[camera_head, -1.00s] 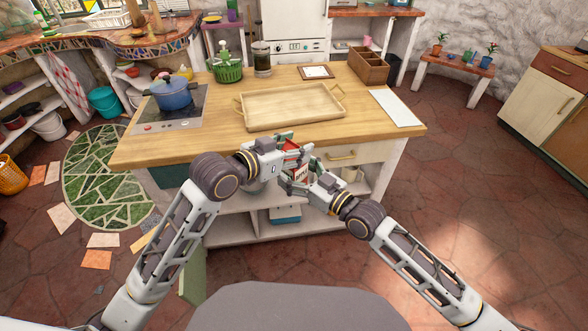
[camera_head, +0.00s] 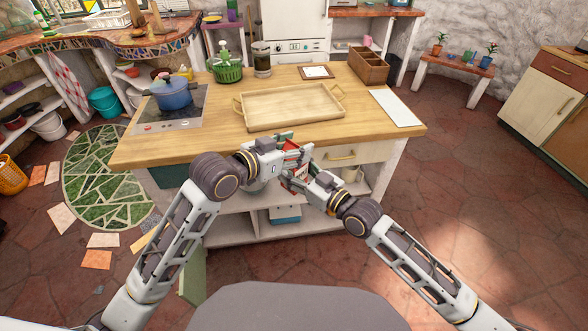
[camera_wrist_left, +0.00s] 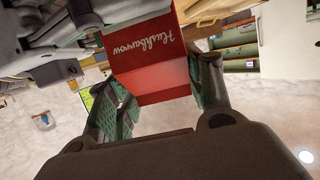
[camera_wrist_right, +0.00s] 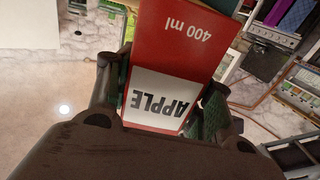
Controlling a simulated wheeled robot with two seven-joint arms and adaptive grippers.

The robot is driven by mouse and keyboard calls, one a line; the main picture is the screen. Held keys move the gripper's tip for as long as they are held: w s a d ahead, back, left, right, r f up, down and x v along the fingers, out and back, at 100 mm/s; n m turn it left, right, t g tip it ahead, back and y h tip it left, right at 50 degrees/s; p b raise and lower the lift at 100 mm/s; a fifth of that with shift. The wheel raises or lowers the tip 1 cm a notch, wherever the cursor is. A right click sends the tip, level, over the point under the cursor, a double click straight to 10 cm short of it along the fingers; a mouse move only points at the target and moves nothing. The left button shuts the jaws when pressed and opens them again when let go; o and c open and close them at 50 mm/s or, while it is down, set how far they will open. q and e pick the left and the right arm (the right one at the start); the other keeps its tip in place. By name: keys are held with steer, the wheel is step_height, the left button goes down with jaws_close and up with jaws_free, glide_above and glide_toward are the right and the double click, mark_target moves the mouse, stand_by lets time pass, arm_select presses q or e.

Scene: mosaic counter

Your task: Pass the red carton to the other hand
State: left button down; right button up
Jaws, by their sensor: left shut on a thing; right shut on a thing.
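The red carton (camera_head: 291,146) is held in the air in front of the island's near edge, between my two grippers. In the left wrist view the carton (camera_wrist_left: 150,55) shows its red side with white lettering, between the fingers of my left gripper (camera_wrist_left: 160,100). In the right wrist view the carton (camera_wrist_right: 175,70) shows a white "APPLE" panel and "400 ml", between the fingers of my right gripper (camera_wrist_right: 165,105). In the head view my left gripper (camera_head: 290,150) is on the upper part and my right gripper (camera_head: 303,175) is lower, both shut on it.
A wooden tray (camera_head: 241,107) lies on the island's wooden top (camera_head: 400,138). A blue pot (camera_head: 172,95) stands on the hob to the left, and a wooden box (camera_head: 370,66) is at the back right. A white sheet (camera_head: 394,108) lies at right.

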arm_select(q)
steer(key=c, duration=0.5)
jaws_free()
steer(key=shift+c, duration=0.2)
steer(key=shift+a, duration=0.1)
steer(key=v, duration=0.7)
steer(key=shift+a+r, duration=0.1)
